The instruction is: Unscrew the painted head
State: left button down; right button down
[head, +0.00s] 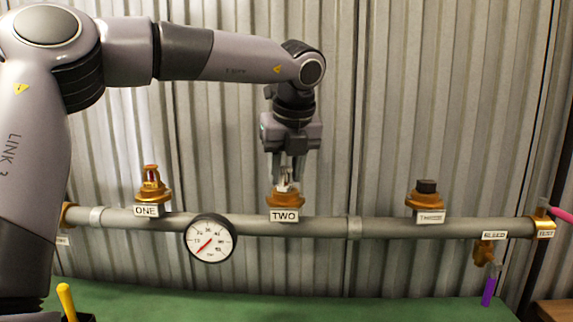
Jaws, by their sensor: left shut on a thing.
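A grey horizontal pipe (300,227) carries three brass outlets with labels. Outlet ONE (151,197) at the left holds a sprinkler head with a red top (151,173). Outlet TWO (285,200) in the middle holds a silvery head (284,184). Outlet THREE (426,202) at the right has a black cap (427,186). My left gripper (288,178) points straight down over outlet TWO, its fingers shut on the silvery head, which they partly hide. My right gripper is not in view.
A round pressure gauge (211,238) hangs on the pipe between ONE and TWO. A drain valve with a purple handle (489,289) hangs at the right, near a pink lever (562,215). A yellow handle (67,300) stands at the lower left. The green bench top (300,305) is clear.

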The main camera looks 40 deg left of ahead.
pick_arm(q)
jog(key=shift+r+n+g+p, duration=0.15)
jog(key=shift+n+g+p, duration=0.25)
jog(key=shift+n+p, duration=0.4)
jog(key=shift+a+n+g+y+p, duration=0.1)
jog(key=shift+n+g+y+p, duration=0.25)
jog(key=shift+n+p, duration=0.5)
jog(key=shift+n+g+p, duration=0.35)
jog(key=shift+n, duration=0.7)
jog(key=shift+f, duration=0.2)
jog(key=shift+s, duration=0.1)
